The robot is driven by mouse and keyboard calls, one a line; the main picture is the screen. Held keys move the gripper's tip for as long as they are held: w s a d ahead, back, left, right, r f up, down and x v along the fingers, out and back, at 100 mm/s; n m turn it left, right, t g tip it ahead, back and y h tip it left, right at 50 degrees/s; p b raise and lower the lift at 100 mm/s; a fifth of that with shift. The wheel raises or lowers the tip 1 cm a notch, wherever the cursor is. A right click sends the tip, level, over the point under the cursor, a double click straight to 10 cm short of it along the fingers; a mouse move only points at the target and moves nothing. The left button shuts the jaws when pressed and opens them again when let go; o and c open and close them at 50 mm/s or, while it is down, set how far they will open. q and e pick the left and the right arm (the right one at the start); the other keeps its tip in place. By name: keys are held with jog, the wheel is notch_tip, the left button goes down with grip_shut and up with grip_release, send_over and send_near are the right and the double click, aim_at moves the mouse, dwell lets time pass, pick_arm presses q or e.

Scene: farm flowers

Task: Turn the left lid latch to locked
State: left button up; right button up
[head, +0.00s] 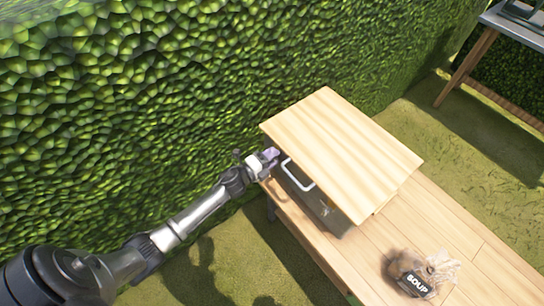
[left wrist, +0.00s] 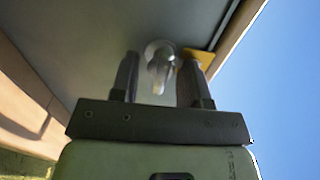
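A box with a pale wooden lid (head: 340,150) stands on a wooden table; its grey front (head: 320,212) carries a white handle (head: 298,174). My left gripper (head: 268,160) is at the left end of that front, just under the lid edge. In the left wrist view, a shiny latch (left wrist: 160,66) with a round base and short lever shows between the two fingers of my left gripper (left wrist: 157,80). The fingers stand apart, with a visible gap on the left side of the lever; contact on the right side cannot be told. My right gripper is not in view.
A tall green hedge (head: 130,90) runs close behind my left arm. Another table (head: 515,25) stands at the upper right, with open grass between.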

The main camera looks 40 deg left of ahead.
pick_arm(q)
jog(key=shift+s, duration=0.1)
jog(key=p+v, duration=0.1)
jog(key=v, duration=1.2)
jog(key=shift+s+p, duration=0.35)
jog(key=shift+a, duration=0.1)
